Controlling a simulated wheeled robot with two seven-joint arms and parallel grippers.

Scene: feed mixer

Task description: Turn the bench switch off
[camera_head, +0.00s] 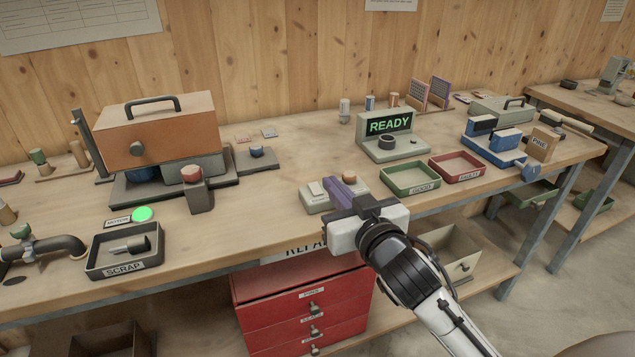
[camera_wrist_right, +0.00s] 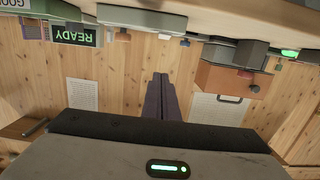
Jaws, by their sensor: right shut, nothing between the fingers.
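A small pale box with a light raised block on top (camera_head: 317,193), which looks like the bench switch, sits near the bench's front edge in the head view. My right gripper (camera_head: 340,187) is at its right side, purple fingers shut and empty. The fingers overlap part of the box, so I cannot tell whether they touch it. Which way the switch is set is not clear. In the wrist view the shut fingers (camera_wrist_right: 161,92) point towards the wall, with no switch clearly visible. My left gripper is not in view.
A lit green lamp (camera_head: 143,213) stands by the MOTOR label. The orange-topped machine (camera_head: 160,130) is at left, the SCRAP tray (camera_head: 95,272) before it. A READY display (camera_head: 390,125), green tray (camera_head: 385,181) and red tray (camera_head: 440,168) stand right of the gripper. Red drawers (camera_head: 300,300) are below.

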